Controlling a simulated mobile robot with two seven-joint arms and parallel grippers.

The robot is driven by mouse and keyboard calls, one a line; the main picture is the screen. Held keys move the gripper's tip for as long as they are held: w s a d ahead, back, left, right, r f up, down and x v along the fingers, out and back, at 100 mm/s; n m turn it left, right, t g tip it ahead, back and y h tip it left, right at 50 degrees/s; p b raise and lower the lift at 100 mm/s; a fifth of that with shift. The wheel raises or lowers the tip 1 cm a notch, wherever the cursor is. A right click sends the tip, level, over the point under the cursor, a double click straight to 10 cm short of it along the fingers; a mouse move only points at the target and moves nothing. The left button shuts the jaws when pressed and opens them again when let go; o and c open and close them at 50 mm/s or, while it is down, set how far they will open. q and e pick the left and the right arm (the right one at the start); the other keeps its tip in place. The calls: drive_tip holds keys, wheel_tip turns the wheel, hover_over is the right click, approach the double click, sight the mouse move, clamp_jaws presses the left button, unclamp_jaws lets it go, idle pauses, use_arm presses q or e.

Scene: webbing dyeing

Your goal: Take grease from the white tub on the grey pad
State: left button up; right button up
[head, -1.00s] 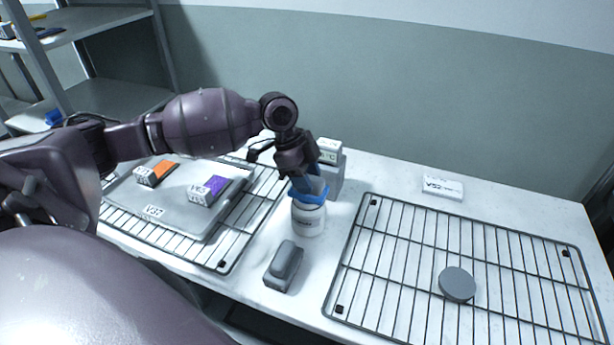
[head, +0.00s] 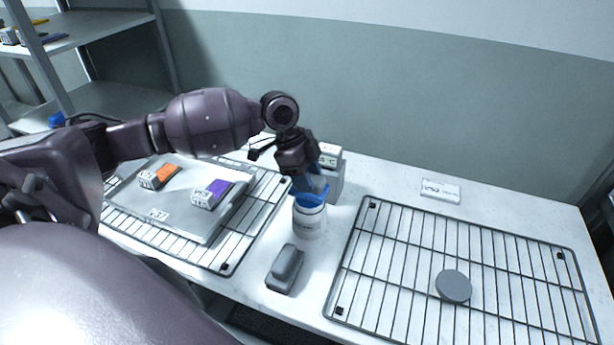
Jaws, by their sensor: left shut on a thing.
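The white tub (head: 309,222) stands upright on the white table between two wire racks. My left gripper (head: 309,184) is directly above the tub, pointing down, and is shut on a blue item (head: 311,197). The blue item is at the tub's mouth; its lower end and the tub's inside are hidden, so I cannot tell how deep it reaches. No grease shows. I cannot make out a grey pad under the tub. My right gripper is out of view.
A grey block (head: 285,268) lies in front of the tub, and a grey box (head: 335,178) stands close behind it. A grey disc (head: 453,286) lies on the right rack (head: 400,245). A grey tray (head: 160,222) with orange and purple-topped blocks sits at left.

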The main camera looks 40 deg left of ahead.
sight(315, 179)
use_arm(q)
wheel_tip(315, 179, up, 2)
drive_tip(key=shift+r+p, duration=0.1)
drive_tip(key=shift+p, duration=0.8)
drive_tip(key=shift+r+p, duration=0.75)
drive_tip(key=shift+p, duration=0.2)
drive_tip(key=shift+r+p, duration=0.7)
drive_tip(key=shift+p, duration=0.2)
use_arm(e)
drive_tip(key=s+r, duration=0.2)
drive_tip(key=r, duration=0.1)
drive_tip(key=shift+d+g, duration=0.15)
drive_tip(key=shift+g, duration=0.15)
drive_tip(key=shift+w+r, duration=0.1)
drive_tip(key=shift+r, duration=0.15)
